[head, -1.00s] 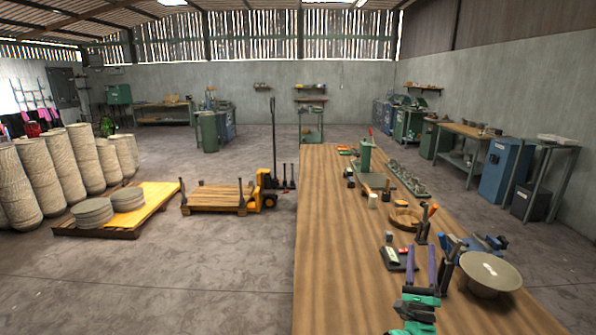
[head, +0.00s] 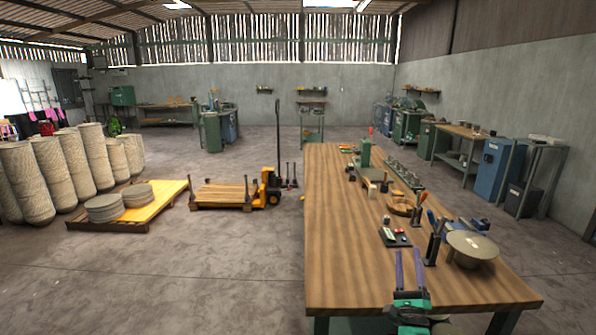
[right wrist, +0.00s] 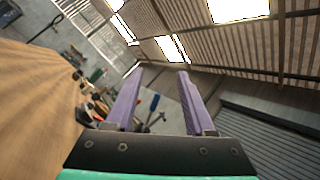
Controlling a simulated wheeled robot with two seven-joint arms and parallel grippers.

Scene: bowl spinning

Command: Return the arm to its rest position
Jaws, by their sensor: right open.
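My right gripper (head: 408,258) comes in from the bottom of the head view, a green body with two purple fingers. The fingers are apart with nothing between them. It is near the front edge of the wooden table (head: 345,240). In the right wrist view the parted fingers (right wrist: 158,78) tilt up toward the roof and back wall. A round grey bowl-like piece (head: 472,245) sits on the right part of the table, right of the gripper and apart from it. My left gripper is not in view.
A dark stand with a tool (head: 434,245) and a small dark tray (head: 394,238) are just beyond the gripper. A wooden disc (head: 402,208) and a row of small grey items (head: 400,174) lie farther back. The table's left side is clear. A pallet jack (head: 268,190) stands on the floor.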

